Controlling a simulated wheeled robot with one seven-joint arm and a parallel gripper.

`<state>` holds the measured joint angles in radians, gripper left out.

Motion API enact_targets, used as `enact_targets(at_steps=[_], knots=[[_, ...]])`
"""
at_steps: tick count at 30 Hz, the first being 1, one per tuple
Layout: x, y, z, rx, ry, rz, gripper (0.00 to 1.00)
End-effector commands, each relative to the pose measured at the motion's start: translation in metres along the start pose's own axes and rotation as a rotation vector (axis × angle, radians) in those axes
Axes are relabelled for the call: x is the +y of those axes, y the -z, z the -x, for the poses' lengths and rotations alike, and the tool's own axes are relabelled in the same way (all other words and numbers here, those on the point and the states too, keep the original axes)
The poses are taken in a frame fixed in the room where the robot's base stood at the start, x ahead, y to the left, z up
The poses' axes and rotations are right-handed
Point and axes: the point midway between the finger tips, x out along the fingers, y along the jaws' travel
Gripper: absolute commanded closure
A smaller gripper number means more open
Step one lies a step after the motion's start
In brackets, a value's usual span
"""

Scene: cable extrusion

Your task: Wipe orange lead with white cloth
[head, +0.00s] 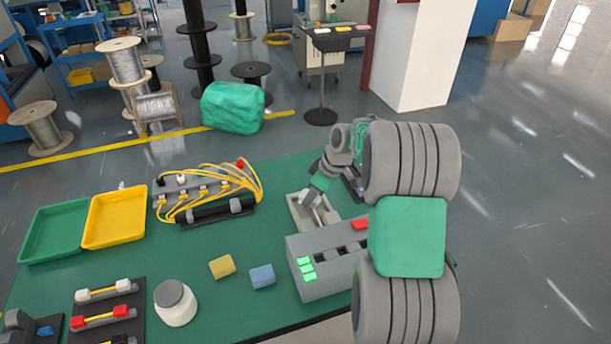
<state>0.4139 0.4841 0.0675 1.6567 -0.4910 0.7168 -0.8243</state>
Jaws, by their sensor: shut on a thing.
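My gripper (309,203) points down into a small pale tray (296,221) near the table's far right edge. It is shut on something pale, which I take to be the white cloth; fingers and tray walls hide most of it. A short orange-yellow lead (102,292) with white ends lies on a dark rack (135,288) at the front left, well away from my gripper. Below it is a similar lead with red ends (104,317).
A grey box with green buttons (322,275) stands close to my gripper. Yellow sponge (222,267), blue block (262,276) and lidded jar (176,303) stand in front. Yellow cables (215,182) loop over a fixture behind. Green tray (52,232) and yellow tray (113,217) sit left.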

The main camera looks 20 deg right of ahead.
Motion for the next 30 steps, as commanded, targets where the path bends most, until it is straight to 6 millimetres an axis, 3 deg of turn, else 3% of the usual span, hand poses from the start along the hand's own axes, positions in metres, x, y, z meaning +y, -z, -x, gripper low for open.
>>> enact_targets(at_steps=[5,9,30], knots=[[-0.011,0.008,-0.005,-0.001,0.0,-0.003,0.93],[-0.011,0.018,0.018,-0.001,-0.001,-0.003,0.93],[-0.014,0.044,0.069,0.0,0.003,0.006,0.93]])
